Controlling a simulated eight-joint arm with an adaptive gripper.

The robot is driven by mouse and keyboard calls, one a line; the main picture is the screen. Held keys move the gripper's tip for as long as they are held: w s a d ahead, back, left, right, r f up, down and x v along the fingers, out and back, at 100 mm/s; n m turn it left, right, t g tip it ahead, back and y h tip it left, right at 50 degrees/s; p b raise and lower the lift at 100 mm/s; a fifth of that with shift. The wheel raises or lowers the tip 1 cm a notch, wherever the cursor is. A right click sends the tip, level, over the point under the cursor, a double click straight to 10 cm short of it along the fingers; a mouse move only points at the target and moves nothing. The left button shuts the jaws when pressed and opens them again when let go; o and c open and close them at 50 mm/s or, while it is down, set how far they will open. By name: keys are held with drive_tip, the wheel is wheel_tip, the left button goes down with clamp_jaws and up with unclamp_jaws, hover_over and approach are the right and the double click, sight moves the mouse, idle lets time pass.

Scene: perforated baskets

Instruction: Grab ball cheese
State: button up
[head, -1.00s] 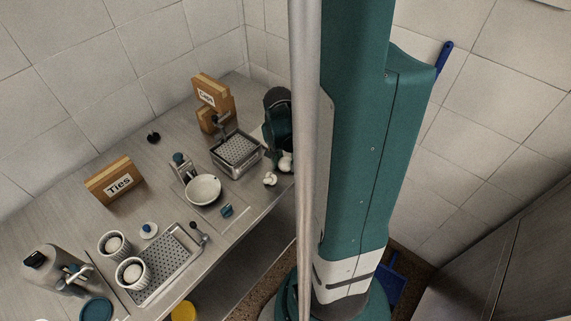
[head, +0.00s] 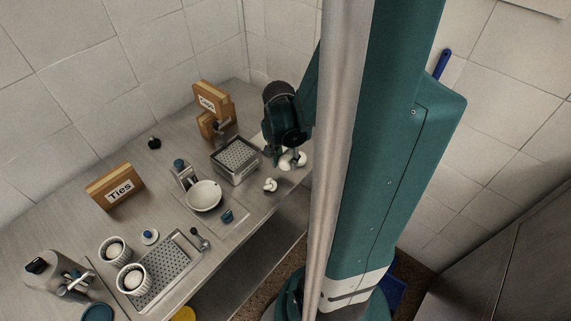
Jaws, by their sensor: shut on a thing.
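My gripper (head: 284,156) points down at the right end of the steel table. It is shut on a white ball cheese (head: 294,162), which shows at its fingertips; the fingers partly hide it. From this view I cannot tell whether the cheese is clear of the table. Another small white knotted ball (head: 270,185) lies on the table just left of and in front of the gripper. Two white ramekins each hold a white ball, one at the back (head: 113,250) and one in front (head: 132,279).
A perforated basket (head: 236,160) stands close left of my gripper, with a wooden "Cups" sign (head: 208,98) behind. A white bowl (head: 203,196), a perforated tray (head: 165,275) and a "Ties" sign (head: 115,187) are further left. The tiled wall is behind.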

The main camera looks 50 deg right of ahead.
sight(286, 157)
drive_tip(key=shift+r+p, duration=0.45)
drive_tip(key=shift+r, duration=2.4)
